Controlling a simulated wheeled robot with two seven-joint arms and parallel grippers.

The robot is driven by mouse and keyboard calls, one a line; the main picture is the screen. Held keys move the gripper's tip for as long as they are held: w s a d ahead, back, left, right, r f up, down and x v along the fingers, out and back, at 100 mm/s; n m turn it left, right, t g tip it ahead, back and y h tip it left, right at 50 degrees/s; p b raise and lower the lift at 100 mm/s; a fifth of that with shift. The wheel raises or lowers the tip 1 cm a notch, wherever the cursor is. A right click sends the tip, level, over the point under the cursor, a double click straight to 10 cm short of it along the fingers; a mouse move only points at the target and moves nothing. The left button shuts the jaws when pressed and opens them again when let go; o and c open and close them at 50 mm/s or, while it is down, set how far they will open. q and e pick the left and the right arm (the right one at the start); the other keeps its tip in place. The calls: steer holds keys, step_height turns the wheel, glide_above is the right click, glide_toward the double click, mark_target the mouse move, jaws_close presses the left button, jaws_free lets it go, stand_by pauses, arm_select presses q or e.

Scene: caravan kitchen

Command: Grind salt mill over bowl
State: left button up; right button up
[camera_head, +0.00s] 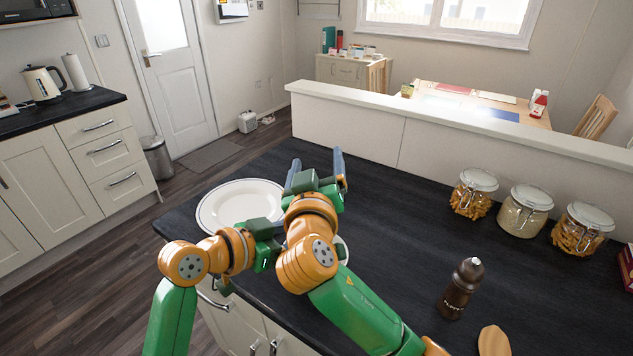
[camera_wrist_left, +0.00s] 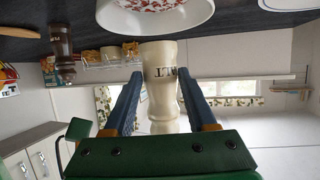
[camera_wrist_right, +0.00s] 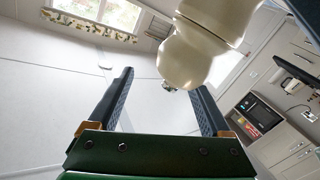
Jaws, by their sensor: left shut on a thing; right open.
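The cream salt mill (camera_wrist_left: 160,62) stands between the fingers of my left gripper (camera_wrist_left: 160,88), which is shut on it. Its lettering shows upside down in that inverted picture. The white bowl (camera_wrist_left: 190,20) with a red pattern is close by the mill. In the head view my right arm covers most of the bowl and hides the mill; only a white rim (camera_head: 343,249) shows. My right gripper (camera_head: 317,167) is open. In the right wrist view the mill's rounded end (camera_wrist_right: 185,62) with a small knob is near my right gripper's tips (camera_wrist_right: 165,85), closer to the right-hand finger; contact is unclear.
A white plate (camera_head: 225,208) lies at the counter's left edge. A dark pepper mill (camera_head: 460,288) and a wooden object (camera_head: 493,341) stand out to the right. The middle right of the counter (camera_head: 400,220) is clear.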

step_height(320, 180, up, 6)
steer(key=shift+f, duration=0.2)
step_height(320, 180, up, 7)
stand_by(0.4)
stand_by(0.9)
